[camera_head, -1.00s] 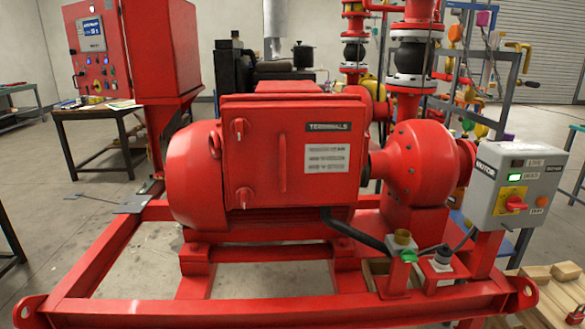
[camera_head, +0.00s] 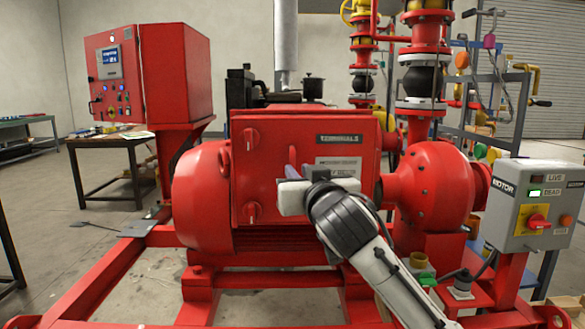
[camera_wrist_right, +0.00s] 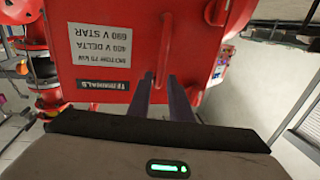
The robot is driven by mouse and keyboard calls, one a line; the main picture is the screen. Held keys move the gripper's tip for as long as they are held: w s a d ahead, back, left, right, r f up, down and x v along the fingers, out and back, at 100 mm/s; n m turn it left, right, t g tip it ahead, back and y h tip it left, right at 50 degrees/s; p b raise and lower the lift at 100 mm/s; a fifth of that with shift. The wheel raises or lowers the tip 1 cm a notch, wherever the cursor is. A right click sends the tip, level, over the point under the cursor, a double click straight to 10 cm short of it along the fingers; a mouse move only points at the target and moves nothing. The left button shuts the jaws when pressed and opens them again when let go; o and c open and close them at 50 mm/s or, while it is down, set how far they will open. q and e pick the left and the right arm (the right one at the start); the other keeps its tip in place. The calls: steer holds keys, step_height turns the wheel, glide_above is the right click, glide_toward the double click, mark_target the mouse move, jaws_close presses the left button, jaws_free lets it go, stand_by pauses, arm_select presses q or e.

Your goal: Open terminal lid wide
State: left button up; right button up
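The terminal lid (camera_head: 300,150) is the red front panel with a "TERMINALS" plate on the motor's box. It looks closed; whether it stands slightly ajar I cannot tell. Two red knobs, upper (camera_head: 250,139) and lower (camera_head: 252,211), sit along its left side. The lid's red bar handle (camera_wrist_right: 164,45) shows in the right wrist view; in the head view my gripper mostly covers it. My right gripper (camera_head: 291,160) is at the handle. Its two dark fingers (camera_wrist_right: 160,82) are apart, with the handle's near end in line with the gap; contact is unclear. My left gripper is out of view.
A grey motor switch box (camera_head: 536,205) with a lit green "DEAD" lamp stands at the right. The red pump casing (camera_head: 432,187) and pipes are right of the lid. A red control cabinet (camera_head: 165,75) stands back left. Open floor lies left of the skid.

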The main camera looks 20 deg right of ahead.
steer(key=shift+w+d, duration=0.2)
steer(key=shift+w, duration=2.95)
jaws_close()
